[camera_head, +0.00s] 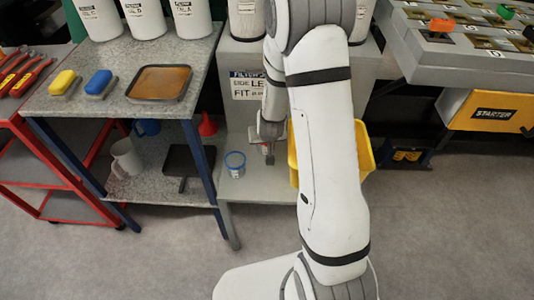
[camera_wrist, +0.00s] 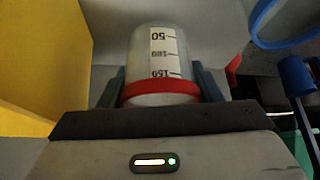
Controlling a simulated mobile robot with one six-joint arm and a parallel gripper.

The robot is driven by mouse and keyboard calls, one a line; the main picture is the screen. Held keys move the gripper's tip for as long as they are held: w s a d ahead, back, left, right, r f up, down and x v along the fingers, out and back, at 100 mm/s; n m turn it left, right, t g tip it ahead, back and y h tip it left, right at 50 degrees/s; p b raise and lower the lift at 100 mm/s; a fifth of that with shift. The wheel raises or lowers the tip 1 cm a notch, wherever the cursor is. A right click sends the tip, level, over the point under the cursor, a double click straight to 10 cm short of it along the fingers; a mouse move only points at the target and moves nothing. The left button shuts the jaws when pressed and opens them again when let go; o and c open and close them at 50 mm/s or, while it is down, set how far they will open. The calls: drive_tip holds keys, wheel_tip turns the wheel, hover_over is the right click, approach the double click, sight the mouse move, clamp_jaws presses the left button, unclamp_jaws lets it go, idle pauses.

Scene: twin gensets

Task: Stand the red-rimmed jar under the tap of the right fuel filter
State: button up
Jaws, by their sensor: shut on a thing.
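The red-rimmed jar (camera_wrist: 160,70) is clear, with a white scale marked 50, 100 and 150. In the wrist view it sits between my two fingers, its red rim close to the palm. My gripper (camera_head: 268,152) is shut on it. In the head view the gripper is low in front of the grey filter stand (camera_head: 240,118), and the jar is mostly hidden there. I cannot tell whether it touches the surface below. A white cylinder (camera_head: 246,18) stands on top of the stand. The right fuel filter's tap is hidden behind my arm.
A blue-rimmed jar (camera_head: 235,165) stands on the low grey ledge (camera_head: 262,188), just left of my gripper. A yellow bin (camera_head: 364,150) is close on the right, partly behind my arm. The bench (camera_head: 110,110) with blue legs is left. Open floor (camera_head: 440,230) lies front right.

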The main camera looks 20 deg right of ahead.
sight(266, 147)
drive_tip(key=shift+f+b, duration=0.7)
drive_tip(key=shift+f, duration=1.2)
drive_tip(key=shift+f, duration=0.2)
drive_tip(key=o, duration=1)
drive_tip(key=shift+r, duration=0.1)
